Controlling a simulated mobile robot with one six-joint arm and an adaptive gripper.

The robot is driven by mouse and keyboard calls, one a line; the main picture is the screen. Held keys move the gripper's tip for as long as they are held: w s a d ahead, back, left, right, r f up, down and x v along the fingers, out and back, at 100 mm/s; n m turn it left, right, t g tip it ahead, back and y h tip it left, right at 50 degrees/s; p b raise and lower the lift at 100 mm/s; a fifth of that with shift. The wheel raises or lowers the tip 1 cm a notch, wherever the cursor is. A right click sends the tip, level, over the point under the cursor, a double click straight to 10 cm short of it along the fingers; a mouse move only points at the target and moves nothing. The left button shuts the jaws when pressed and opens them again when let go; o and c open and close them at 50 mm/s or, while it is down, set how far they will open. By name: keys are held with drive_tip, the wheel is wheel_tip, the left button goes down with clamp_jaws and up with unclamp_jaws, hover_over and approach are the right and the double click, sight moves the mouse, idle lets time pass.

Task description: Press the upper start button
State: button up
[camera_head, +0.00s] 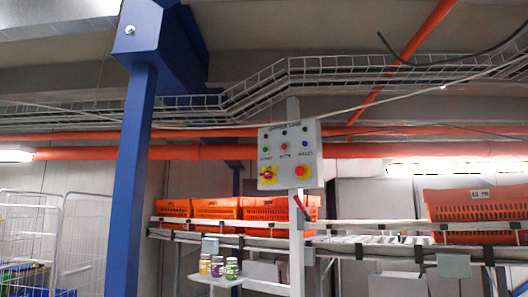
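A grey control panel (290,183) is mounted on a pale upright post near the middle of the head view. Its top row has small dark round elements. Below them are a green button (266,148) at the left, a red button (284,145) in the middle and a blue one (305,143) at the right. The labels are too small to read surely. A red and yellow rotary switch (268,175) sits at lower left and a larger red button (300,171) at lower right. Nothing touches or covers the panel front. My gripper is not in view.
A thick blue post (138,170) stands left of the panel. Orange totes (268,208) sit on a conveyor behind it, another (478,205) at right. A small shelf below holds several small bottles (218,266). Wire cage carts (83,245) stand at left.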

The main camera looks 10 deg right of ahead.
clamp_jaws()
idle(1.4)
